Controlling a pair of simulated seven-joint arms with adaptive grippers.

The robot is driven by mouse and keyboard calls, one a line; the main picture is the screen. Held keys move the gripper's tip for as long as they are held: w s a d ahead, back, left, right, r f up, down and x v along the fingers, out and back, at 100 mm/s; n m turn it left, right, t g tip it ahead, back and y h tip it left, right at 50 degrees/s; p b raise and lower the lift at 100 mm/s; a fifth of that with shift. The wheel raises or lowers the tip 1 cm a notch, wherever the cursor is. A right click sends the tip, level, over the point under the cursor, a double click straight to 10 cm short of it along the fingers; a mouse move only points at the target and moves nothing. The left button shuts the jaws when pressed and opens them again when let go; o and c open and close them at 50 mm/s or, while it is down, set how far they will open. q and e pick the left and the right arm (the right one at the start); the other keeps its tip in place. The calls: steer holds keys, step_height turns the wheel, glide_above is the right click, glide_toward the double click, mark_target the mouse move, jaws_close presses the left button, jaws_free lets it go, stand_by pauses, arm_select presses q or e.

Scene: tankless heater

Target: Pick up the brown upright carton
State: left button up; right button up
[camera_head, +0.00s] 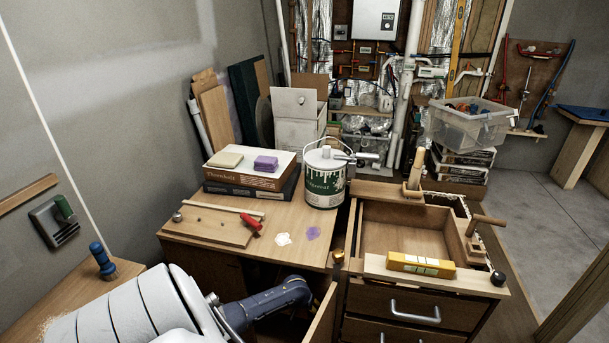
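I see no carton that is plainly brown and standing upright. A flat box with a brown side (250,178) lies on a dark box (252,192) at the back of the wooden bench. My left arm comes in from the lower left. Its dark far end (275,303) is low in front of the bench, by an open cabinet door. I cannot make out the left fingertips or anything between them. The inside of the cabinet is mostly hidden by the arm. My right gripper is not in view.
The open cabinet door (322,321) stands right of my arm. The bench holds a paint can (324,184), a board (215,226) and a red-handled tool (251,223). An open drawer (405,235) with a yellow box (421,265) on its front is at right.

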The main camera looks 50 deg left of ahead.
arm_select(q)
steer(key=shift+w+f, duration=0.1)
steer(key=shift+f, duration=0.1)
steer(key=c, duration=1.3)
steer(key=shift+r, duration=0.2)
steer(key=shift+c, duration=0.2)
